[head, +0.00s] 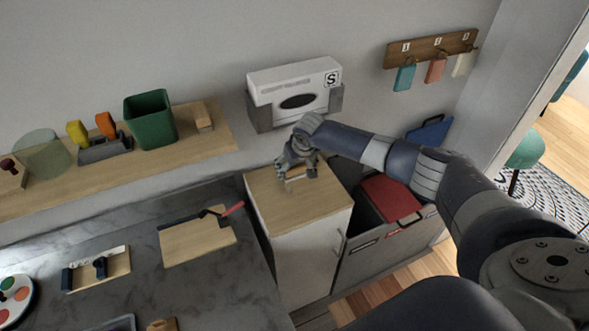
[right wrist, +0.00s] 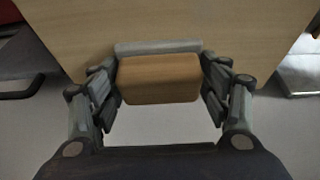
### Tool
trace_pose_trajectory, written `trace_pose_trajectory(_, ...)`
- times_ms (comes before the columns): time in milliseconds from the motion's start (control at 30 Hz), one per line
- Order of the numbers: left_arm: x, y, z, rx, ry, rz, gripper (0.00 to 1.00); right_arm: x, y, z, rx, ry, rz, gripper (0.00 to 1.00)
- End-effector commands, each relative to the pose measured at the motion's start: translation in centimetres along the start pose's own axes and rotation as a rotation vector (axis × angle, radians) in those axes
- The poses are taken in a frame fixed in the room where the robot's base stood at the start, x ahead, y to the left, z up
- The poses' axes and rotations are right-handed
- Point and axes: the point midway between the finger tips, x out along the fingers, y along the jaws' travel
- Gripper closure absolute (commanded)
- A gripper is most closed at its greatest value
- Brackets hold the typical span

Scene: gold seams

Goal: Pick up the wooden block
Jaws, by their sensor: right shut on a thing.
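The wooden block (right wrist: 158,78) shows in the right wrist view, a tan block between the two fingers of my right gripper (right wrist: 160,90). The fingers press on its left and right ends, so the gripper is shut on it. In the head view, my right gripper (head: 297,178) is over the wooden top of a white cabinet, with the block (head: 295,173) partly hidden between its fingers. I cannot tell whether the block touches the cabinet top. My left gripper is not in view.
The cabinet top (head: 310,207) is otherwise clear. A white dispenser box (head: 295,85) hangs on the wall behind it. A wall shelf (head: 80,185) holds a green bin (head: 150,118) and another small wooden block (head: 203,117).

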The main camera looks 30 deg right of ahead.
Motion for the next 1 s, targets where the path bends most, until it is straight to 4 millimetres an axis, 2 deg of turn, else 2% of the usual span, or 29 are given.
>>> trace_pose_trajectory(467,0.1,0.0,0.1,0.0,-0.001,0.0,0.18,-0.6,0.0,0.4,-0.001,-0.001,-0.001,0.58)
trace_pose_trajectory(633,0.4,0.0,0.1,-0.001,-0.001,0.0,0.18,-2.1,0.1,0.9,-0.001,0.001,0.0,0.58)
trace_pose_trajectory(1000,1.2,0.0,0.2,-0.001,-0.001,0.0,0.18,-7.0,0.1,5.2,-0.003,0.0,0.001,0.58)
